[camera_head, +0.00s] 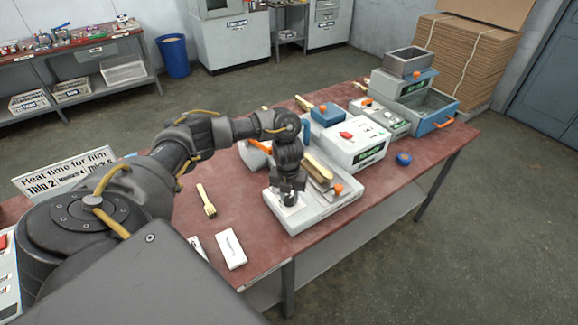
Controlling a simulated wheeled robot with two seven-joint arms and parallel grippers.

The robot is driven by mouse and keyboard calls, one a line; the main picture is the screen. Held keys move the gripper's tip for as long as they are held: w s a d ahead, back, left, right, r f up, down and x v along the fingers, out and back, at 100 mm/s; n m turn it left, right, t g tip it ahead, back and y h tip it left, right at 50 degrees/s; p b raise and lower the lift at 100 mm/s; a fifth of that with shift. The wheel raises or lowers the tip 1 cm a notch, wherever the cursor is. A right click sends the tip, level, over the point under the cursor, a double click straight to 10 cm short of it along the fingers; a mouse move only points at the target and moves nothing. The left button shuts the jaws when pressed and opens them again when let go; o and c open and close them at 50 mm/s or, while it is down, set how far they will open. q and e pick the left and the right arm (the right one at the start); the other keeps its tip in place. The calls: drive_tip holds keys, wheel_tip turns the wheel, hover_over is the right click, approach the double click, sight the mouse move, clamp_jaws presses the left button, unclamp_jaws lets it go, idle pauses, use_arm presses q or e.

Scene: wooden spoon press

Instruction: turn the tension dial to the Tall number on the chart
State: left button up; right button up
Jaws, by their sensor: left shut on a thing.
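My left arm comes in from the left and reaches down over a light grey press (315,212) at the table's front. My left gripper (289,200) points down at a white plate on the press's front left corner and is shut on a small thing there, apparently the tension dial. The fingers hide the dial, so its pointer and numbers cannot be read. A chart (62,172) on the left reads "Heat time for film", with Thin 2 legible; my arm covers part of it, and no Tall line shows. My right gripper is not in view.
Wooden pieces (319,164) and an orange knob (337,190) are on the press. A white machine (352,145) with a red switch stands behind it. A wooden fork (206,201) and a white box (231,249) lie on the red table (262,262). Blue tape (404,158) lies at right.

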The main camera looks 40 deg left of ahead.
sight(289, 197)
use_arm(q)
drive_tip(key=shift+w+m+b, duration=0.1)
drive_tip(key=shift+m+b, duration=0.3)
drive_tip(key=shift+m, duration=1.1)
drive_tip(key=o, duration=1)
drive_tip(key=shift+c, duration=0.2)
wheel_tip(289, 197, up, 11)
drive_tip(key=p, duration=0.1)
drive_tip(key=shift+a, duration=0.15)
drive_tip(key=shift+f, duration=0.1)
